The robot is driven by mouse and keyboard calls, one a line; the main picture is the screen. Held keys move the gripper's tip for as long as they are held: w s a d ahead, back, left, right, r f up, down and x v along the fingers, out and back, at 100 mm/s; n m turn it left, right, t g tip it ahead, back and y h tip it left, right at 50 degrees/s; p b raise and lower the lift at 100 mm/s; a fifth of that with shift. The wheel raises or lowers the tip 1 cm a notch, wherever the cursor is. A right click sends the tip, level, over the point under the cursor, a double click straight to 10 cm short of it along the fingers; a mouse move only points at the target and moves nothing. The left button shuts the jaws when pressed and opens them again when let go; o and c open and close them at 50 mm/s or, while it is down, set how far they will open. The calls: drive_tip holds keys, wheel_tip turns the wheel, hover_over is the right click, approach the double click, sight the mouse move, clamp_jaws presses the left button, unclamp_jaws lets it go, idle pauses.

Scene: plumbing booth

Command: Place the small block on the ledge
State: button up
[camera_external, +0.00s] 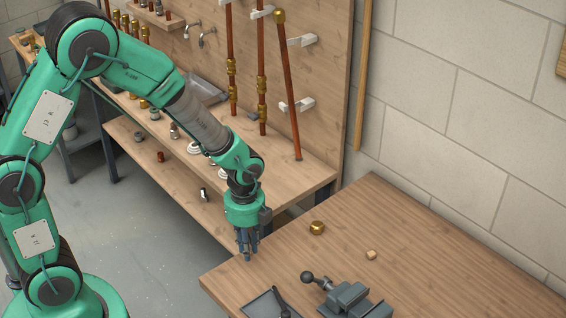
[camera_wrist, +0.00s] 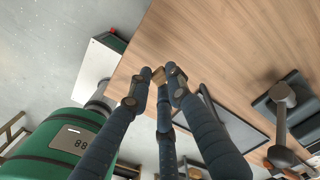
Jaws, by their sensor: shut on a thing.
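My gripper (camera_external: 247,254) points down near the left corner of the front wooden table. In the wrist view its dark blue fingers (camera_wrist: 157,82) are shut on a small brown block (camera_wrist: 158,75), partly hidden by the fingertips. A small pale wooden cube (camera_external: 371,255) lies on the front table, to the right of my gripper and apart from it. A narrow wooden ledge (camera_external: 150,17) with small fittings on it is fixed to the back panel at upper left; I cannot tell if it is the task's ledge.
A brass cap (camera_external: 317,228), a grey vise (camera_external: 350,301) and a dark tray (camera_external: 262,306) are on the front table (camera_external: 430,250). Copper pipes (camera_external: 289,90) stand on the rear bench. The right side of the front table is clear.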

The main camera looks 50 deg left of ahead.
drive_tip(key=shift+w, duration=0.15)
drive_tip(key=w+a+n+p, duration=0.2)
drive_tip(key=w+a+n, duration=0.4)
drive_tip(key=w+a, duration=0.35)
drive_tip(key=w+a+f+n+p, duration=0.1)
drive_tip(key=w+a+n, duration=0.3)
drive_tip(key=a, duration=0.5)
drive_tip(key=w+a+f+n+p, duration=0.1)
drive_tip(key=w+a+f+n, duration=0.1)
drive_tip(key=w+a+n, duration=0.3)
drive_tip(key=w+a+f+n+p, duration=0.1)
drive_tip(key=w+a+n, duration=0.4)
drive_tip(key=a, duration=0.8)
drive_tip(key=shift+w+a+f+n+p, duration=0.1)
drive_tip(key=shift+a+f+n+p, duration=0.2)
drive_tip(key=shift+a+f+p, duration=0.1)
drive_tip(key=shift+w, duration=0.1)
drive_tip(key=w+a, duration=0.2)
drive_tip(key=w, duration=0.3)
drive_tip(key=w+a+f, duration=0.1)
drive_tip(key=w+a, duration=0.1)
drive_tip(key=w, duration=0.2)
drive_tip(key=w+a, duration=0.1)
drive_tip(key=w, duration=0.4)
drive_tip(key=shift+w+a+f+b, duration=0.3)
drive_tip(key=shift+w+a+b, duration=0.05)
drive_tip(key=shift+a+b, duration=0.05)
